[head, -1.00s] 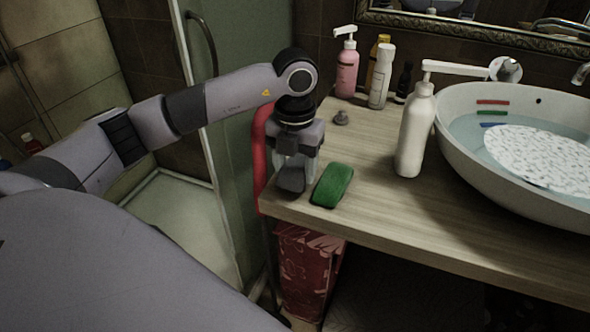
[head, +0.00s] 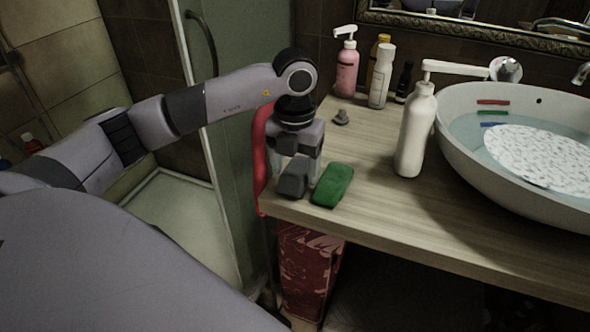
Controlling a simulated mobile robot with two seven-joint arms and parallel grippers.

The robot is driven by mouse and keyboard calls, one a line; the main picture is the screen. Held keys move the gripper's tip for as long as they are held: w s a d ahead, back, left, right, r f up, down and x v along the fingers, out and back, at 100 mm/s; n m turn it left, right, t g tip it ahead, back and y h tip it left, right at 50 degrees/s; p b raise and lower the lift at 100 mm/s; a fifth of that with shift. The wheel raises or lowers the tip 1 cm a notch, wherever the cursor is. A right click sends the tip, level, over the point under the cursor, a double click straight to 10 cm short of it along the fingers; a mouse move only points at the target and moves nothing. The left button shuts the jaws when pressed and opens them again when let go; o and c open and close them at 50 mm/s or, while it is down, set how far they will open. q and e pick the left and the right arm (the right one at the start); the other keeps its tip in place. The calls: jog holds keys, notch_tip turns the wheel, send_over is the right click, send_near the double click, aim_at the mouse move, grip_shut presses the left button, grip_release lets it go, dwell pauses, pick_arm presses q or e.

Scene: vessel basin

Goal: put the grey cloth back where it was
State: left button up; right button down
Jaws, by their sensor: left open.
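A small dark grey block-like piece (head: 293,178), which looks like the folded grey cloth, is at the front left corner of the wooden counter. It is just left of a green folded cloth or sponge (head: 333,185). My left gripper (head: 295,172) points down over the grey piece, with its open fingers on either side of it. The gripper body hides part of the piece's back, and I cannot tell whether a finger touches it. My right gripper is not in view.
The wooden counter (head: 440,218) has bare room in front. A white pump bottle (head: 415,135) stands beside a basin (head: 462,175) of water holding a white patterned disc (head: 535,158). A pink bottle (head: 347,70) and others stand behind. A red strip (head: 260,160) runs along the counter's left edge.

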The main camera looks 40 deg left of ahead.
aim_at(295, 174)
pick_arm(q)
notch_tip(295, 174, up, 11)
jog(key=shift+s+f, duration=0.1)
jog(key=shift+f, duration=0.05)
dwell(0.7)
